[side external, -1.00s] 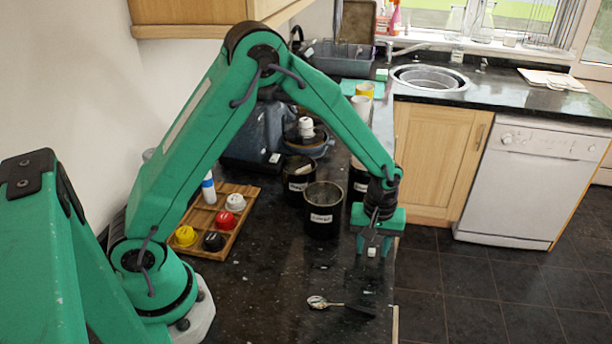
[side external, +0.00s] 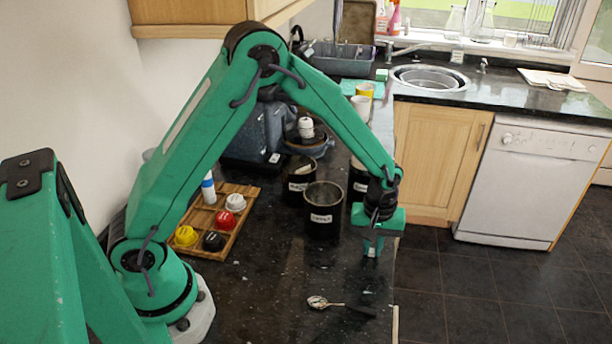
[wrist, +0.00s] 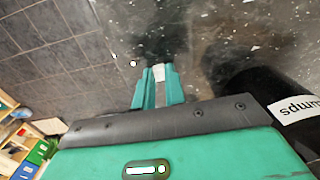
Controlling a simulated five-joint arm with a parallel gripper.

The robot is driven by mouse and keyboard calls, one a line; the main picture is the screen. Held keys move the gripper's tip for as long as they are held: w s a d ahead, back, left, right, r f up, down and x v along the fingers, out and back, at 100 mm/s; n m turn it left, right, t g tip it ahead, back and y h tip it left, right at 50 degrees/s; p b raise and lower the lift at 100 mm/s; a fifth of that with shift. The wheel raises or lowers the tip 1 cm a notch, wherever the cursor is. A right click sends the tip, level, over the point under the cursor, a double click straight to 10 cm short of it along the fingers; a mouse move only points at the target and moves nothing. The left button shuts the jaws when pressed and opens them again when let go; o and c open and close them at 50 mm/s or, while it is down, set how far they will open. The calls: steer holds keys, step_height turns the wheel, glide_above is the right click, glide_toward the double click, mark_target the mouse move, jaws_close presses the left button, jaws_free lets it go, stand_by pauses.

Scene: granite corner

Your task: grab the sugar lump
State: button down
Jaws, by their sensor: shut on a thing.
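The sugar lump is a small white cube, held between my fingertips near the counter's right edge. In the wrist view the sugar lump (wrist: 160,72) shows as a white block between the two green fingers of my gripper (wrist: 159,78). In the side view my gripper (side external: 372,246) points down in front of the dark canisters, with its fingers shut on the lump. There the sugar lump (side external: 372,253) is mostly covered by the fingers. I cannot tell whether the lump still touches the counter.
A dark canister (side external: 322,222) with a white label stands just left of my gripper; others stand behind it. A spoon (side external: 335,305) lies on the counter (side external: 290,280) in front. A wooden tray (side external: 236,237) with coloured capsules is at left. The counter drops to the floor on the right.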

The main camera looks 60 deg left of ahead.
mark_target(373, 250)
steer(key=shift+r, duration=0.85)
step_height(373, 250, up, 2)
steer(key=shift+r, duration=0.25)
steer(key=s+d+r, duration=0.6)
steer(key=s+d, duration=0.2)
steer(key=shift+d+r, duration=0.35)
steer(key=shift+r, duration=0.05)
steer(key=shift+w+a, duration=0.1)
steer(key=shift+a, duration=0.05)
